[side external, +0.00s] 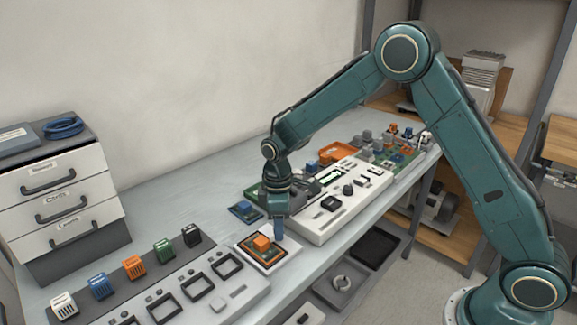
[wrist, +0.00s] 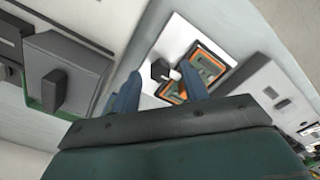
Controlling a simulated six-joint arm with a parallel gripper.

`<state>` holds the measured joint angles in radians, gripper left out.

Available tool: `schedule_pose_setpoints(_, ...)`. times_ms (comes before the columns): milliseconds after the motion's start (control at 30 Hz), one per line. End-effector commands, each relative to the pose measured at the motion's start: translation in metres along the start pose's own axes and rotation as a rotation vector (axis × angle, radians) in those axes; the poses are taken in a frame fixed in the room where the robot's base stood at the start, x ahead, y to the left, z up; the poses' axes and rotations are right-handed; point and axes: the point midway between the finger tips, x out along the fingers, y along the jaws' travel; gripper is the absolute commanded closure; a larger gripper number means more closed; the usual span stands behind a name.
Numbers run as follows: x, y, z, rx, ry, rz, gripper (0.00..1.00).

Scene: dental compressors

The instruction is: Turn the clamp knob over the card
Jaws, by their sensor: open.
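A card (wrist: 206,70) with an orange border and green face lies on a white plate (wrist: 182,28); the plate also shows in the side view (side external: 284,254). A dark knob (wrist: 159,69) with a pale bar beside it stands over the card's left side in the wrist view. An orange block (side external: 262,242) sits on the card in the side view. My gripper (side external: 279,232) is open and points down at the plate's right side. In the wrist view its two blue fingers (wrist: 160,73) appear either side of the knob; contact cannot be told.
A blue piece (side external: 244,211) lies behind the plate. A white panel (side external: 335,212) with dark fittings stands close on the right. A grey rack with several coloured blocks (side external: 134,267) is at the left. Bare bench shows behind the plate.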

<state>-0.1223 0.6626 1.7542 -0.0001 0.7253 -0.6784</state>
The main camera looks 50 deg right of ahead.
Motion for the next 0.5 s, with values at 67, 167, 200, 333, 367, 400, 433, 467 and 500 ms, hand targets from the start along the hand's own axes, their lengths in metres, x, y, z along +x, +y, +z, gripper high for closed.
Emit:
schedule_pose_setpoints(67,-0.005,0.000,0.000,0.000,0.001,0.001,0.55)
schedule_pose_setpoints(167,-0.015,0.001,-0.001,0.000,0.003,0.003,0.55)
schedule_pose_setpoints(200,-0.020,0.000,-0.001,0.000,0.003,0.002,0.55)
schedule_pose_setpoints(333,-0.039,0.001,-0.001,0.000,0.005,0.004,0.55)
schedule_pose_setpoints(367,-0.043,0.001,-0.001,0.000,0.005,0.004,0.55)
schedule_pose_setpoints(400,-0.050,0.001,-0.001,0.000,0.005,0.004,0.55)
schedule_pose_setpoints(433,-0.056,0.001,-0.001,0.000,0.005,0.004,0.55)
schedule_pose_setpoints(467,-0.061,0.001,-0.001,0.000,0.004,0.003,0.55)
schedule_pose_setpoints(500,-0.068,0.001,-0.001,0.000,0.005,0.004,0.55)
